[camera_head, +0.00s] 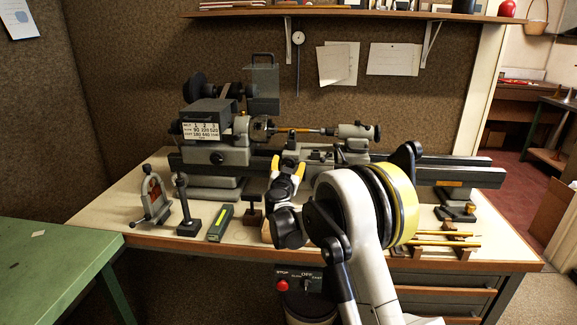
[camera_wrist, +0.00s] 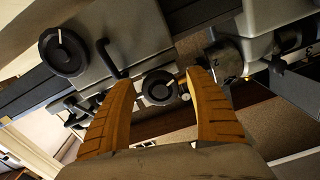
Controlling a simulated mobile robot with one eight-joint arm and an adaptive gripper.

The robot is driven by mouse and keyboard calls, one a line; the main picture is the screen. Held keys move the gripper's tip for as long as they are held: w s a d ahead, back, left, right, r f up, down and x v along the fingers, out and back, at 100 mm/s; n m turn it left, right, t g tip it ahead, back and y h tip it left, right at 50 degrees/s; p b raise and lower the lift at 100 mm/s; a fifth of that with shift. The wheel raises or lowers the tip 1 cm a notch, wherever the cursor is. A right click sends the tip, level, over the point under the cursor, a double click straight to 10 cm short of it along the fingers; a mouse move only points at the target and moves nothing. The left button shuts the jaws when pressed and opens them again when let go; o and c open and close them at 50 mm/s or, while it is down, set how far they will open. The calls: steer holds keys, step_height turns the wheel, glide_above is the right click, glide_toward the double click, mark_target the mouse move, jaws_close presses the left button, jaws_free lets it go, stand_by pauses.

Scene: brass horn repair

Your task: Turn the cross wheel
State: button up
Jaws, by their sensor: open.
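The metal lathe (camera_head: 352,158) stands on the bench, with its carriage behind my gripper (camera_head: 289,167). My gripper's yellow fingers are open and point at the carriage. In the wrist view, a small round black wheel (camera_wrist: 159,87) with a pale hub lies between the fingertips of my gripper (camera_wrist: 160,78), with no clear contact. It appears to be the cross wheel. A larger black wheel (camera_wrist: 64,52) with a white mark sits to its left on the grey carriage. The cross wheel is hidden behind my gripper in the head view.
A bent black lever (camera_wrist: 110,58) rises close to the left finger. On the bench (camera_head: 120,205), a small clamp stand (camera_head: 155,197), a black post (camera_head: 186,207) and a green box (camera_head: 221,223) stand to the left. Brass rods (camera_head: 445,239) lie at right.

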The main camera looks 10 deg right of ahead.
steer(key=c, duration=1.2)
steer(key=shift+n, duration=0.3)
steer(key=n, duration=0.4)
steer(key=shift+p, duration=0.4)
steer(key=n, duration=0.6)
steer(key=shift+d+p, duration=0.15)
steer(key=shift+p, duration=0.15)
steer(key=n, duration=0.5)
steer(key=shift+r, duration=0.1)
steer(key=n, duration=0.5)
steer(key=shift+n+p, duration=0.4)
